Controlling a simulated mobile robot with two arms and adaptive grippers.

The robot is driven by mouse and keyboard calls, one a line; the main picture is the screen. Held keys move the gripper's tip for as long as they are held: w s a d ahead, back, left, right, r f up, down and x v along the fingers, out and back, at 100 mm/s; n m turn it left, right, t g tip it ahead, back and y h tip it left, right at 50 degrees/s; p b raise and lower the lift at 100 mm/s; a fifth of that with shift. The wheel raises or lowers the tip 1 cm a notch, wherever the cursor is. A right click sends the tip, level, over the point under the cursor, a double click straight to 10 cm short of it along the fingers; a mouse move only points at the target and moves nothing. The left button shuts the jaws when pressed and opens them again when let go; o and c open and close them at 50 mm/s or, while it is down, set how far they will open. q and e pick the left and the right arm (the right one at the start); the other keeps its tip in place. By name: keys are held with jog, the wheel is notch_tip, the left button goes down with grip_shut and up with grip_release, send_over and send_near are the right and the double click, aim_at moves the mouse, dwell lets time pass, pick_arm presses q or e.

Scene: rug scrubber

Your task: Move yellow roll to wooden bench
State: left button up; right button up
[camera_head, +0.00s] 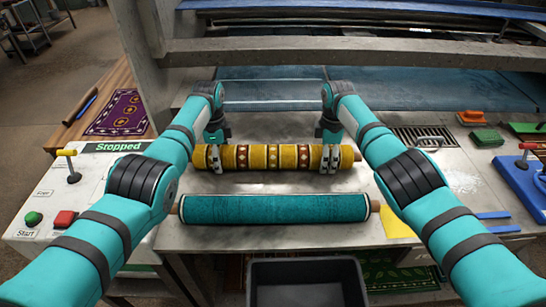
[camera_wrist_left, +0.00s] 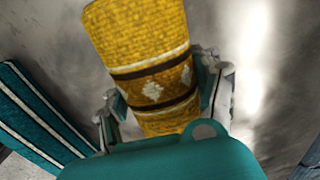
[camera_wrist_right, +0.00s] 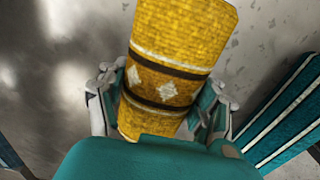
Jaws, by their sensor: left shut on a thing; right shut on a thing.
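The yellow patterned roll (camera_head: 272,157) lies level above or on the grey metal table, behind the teal roll; I cannot tell whether it touches the surface. My left gripper (camera_head: 216,158) is shut around its left part, and my right gripper (camera_head: 332,158) is shut around its right part. The yellow roll also shows between the fingers in the left wrist view (camera_wrist_left: 140,40) and in the right wrist view (camera_wrist_right: 182,45). The wooden bench (camera_head: 118,80) is at the left, with a purple patterned rug (camera_head: 118,112) on it.
A teal roll (camera_head: 275,208) lies at the table's front, near my grippers. A control panel (camera_head: 100,180) with a "Stopped" display stands at the left. A grey post (camera_head: 150,45) stands between table and bench. A dark bin (camera_head: 307,282) is below. Brushes (camera_head: 472,118) lie at the right.

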pick_arm(q)
jog(key=shift+w+r, duration=0.1)
jog(key=shift+r, duration=0.1)
pick_arm(e)
jog(key=shift+w+r, duration=0.15)
jog(key=shift+r, duration=0.05)
